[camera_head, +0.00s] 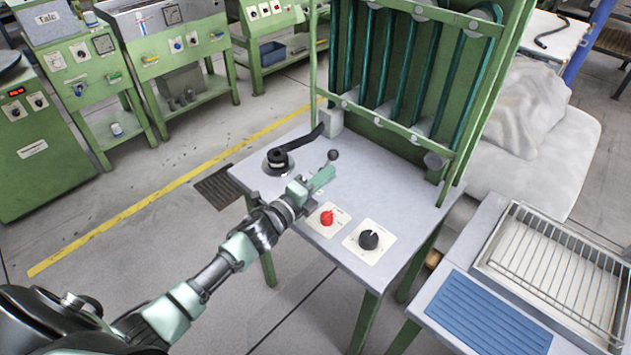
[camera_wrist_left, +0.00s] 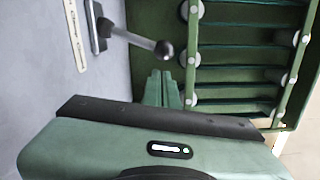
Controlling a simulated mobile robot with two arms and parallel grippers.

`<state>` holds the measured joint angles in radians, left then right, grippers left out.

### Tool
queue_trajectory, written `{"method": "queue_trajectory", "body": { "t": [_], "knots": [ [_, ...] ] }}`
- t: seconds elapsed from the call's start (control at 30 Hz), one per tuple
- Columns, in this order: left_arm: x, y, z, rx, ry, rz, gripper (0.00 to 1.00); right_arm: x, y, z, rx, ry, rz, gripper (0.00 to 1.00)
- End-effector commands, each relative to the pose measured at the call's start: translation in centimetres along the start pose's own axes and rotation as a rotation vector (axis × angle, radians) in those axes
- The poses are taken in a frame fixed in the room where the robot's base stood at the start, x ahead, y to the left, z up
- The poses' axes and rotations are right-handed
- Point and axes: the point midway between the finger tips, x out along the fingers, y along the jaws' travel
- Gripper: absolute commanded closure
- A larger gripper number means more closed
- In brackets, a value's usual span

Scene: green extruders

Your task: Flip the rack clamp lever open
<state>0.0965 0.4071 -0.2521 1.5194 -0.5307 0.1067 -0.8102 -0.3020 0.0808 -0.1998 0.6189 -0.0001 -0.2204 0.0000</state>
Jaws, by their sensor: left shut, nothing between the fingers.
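The rack clamp lever appears to be the short lever with a dark ball knob (camera_head: 333,155) on the grey table. In the left wrist view the knob (camera_wrist_left: 163,48) ends a thin rod rising from a small metal bracket (camera_wrist_left: 100,27). In the head view the rod and bracket are mostly hidden by my gripper. My left gripper (camera_head: 325,174) is shut and empty, its fingertips close to the knob. In the left wrist view the closed fingers (camera_wrist_left: 161,86) lie just below the knob, with a small gap seeming to show; contact is unclear. My right gripper is not in view.
The green rack (camera_head: 412,70) with dark tubes stands behind the lever. A black crank handle (camera_head: 298,142) sits to its left. A red knob (camera_head: 326,217) and black dial (camera_head: 368,239) lie in front. A side table with a wire basket (camera_head: 560,265) stands right.

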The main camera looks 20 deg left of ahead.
Motion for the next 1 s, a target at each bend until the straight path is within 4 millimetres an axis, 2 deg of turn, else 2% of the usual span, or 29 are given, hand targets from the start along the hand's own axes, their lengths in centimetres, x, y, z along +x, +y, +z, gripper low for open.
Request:
{"method": "queue_trajectory", "body": {
  "t": [0.1,0.3,0.73,1.0],
  "knots": [
    [1.8,-0.1,0.0,0.000,0.000,-0.001,1.00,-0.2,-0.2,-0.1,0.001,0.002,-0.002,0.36],
    [3.2,0.0,0.0,0.001,0.000,0.000,1.00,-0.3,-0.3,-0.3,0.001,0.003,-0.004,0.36],
    [3.2,-0.1,0.0,-0.004,0.000,0.001,1.00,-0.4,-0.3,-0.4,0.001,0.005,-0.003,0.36],
    [3.2,-0.4,0.8,-0.072,-0.001,0.005,1.00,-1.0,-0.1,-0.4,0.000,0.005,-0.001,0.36]
  ]
}}
